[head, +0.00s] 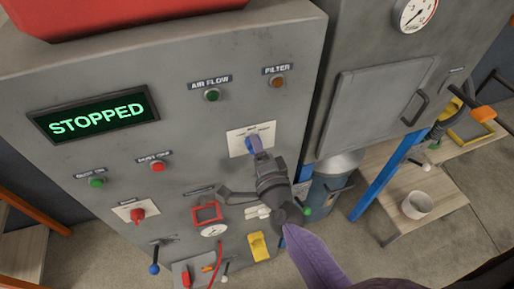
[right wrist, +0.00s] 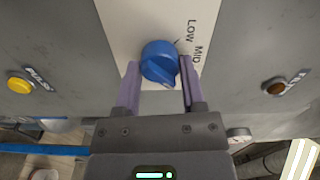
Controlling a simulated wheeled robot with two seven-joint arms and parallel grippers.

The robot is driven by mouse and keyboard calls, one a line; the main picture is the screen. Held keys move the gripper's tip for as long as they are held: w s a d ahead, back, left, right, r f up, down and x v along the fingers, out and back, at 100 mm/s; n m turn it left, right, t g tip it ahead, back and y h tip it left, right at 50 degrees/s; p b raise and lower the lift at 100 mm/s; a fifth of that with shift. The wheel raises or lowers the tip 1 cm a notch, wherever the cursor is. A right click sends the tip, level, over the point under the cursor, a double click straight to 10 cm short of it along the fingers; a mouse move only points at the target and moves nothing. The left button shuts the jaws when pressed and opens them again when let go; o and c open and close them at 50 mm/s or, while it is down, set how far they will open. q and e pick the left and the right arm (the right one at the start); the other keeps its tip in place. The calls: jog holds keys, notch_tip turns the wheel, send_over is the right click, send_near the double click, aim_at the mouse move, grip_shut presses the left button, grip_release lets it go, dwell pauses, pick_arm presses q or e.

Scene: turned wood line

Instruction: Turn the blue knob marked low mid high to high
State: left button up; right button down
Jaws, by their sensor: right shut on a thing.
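The blue knob (head: 250,144) sits on a white plate (head: 238,139) on the grey cabinet front, below the air flow and filter lights. The words Low and Mid show on the plate right of the knob; the high mark is not visible. The knob's exact setting is hard to tell. My left gripper is out of view.
A display (head: 95,115) reads STOPPED. A red knob (head: 137,214), a red-framed part (head: 206,213), a gauge (head: 214,231) and a yellow switch (head: 258,246) are on the cabinet's lower part.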

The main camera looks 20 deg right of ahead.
jog(key=shift+c, duration=0.9)
grip_release()
jog(key=s+b, duration=0.1)
jog(key=s, duration=0.9)
jog(key=shift+d, duration=0.2)
